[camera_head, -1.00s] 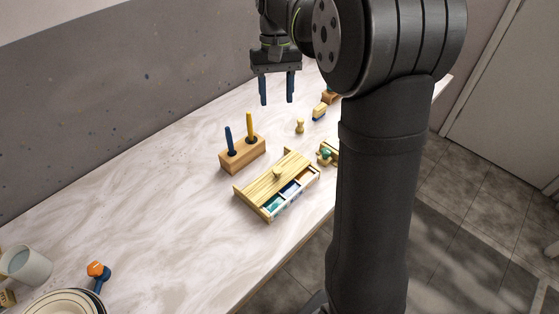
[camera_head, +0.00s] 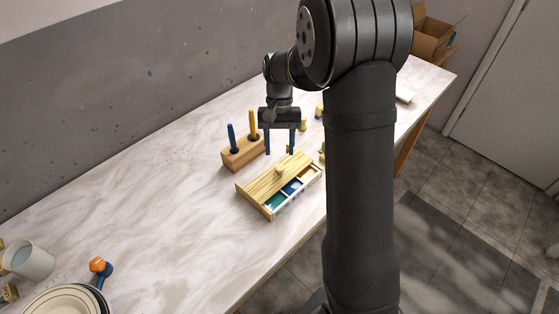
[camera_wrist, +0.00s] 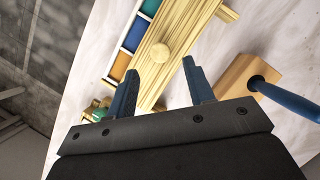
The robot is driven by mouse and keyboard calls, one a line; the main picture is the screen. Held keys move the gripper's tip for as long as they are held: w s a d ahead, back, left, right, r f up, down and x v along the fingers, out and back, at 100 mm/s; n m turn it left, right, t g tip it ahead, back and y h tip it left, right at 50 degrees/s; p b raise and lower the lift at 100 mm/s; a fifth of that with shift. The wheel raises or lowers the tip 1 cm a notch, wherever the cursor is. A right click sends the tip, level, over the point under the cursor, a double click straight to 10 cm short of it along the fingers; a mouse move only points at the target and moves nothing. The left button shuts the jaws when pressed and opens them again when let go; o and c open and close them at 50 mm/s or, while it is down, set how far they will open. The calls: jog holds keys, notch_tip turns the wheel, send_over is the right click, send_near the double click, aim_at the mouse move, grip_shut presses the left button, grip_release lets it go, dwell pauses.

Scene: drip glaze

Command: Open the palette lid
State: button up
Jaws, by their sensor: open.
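The palette (camera_head: 268,211) is a light wooden box on the table. Its slatted wooden lid (camera_head: 261,185) covers the back part, and a row of green, blue and orange compartments shows along the front edge. A round wooden knob (camera_head: 280,169) stands on the lid. In the wrist view the knob (camera_wrist: 160,52) is ahead of the fingertips, roughly between them, with the lid (camera_wrist: 187,31) around it. My gripper (camera_head: 280,153) is open and empty above the far end of the palette. Both blue fingers also show in the wrist view (camera_wrist: 160,75), apart from the knob.
A wooden holder (camera_head: 243,154) with a blue and a yellow stick stands just left of the gripper. Small wooden pieces lie behind the palette. A cup (camera_head: 30,262), stacked plates (camera_head: 62,302) and an orange-and-blue item (camera_head: 101,267) are at lower left. The left-middle table is clear.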

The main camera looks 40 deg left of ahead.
aim_at(279, 167)
jog(key=x, duration=0.5)
jog(key=shift+f, duration=0.1)
grip_shut()
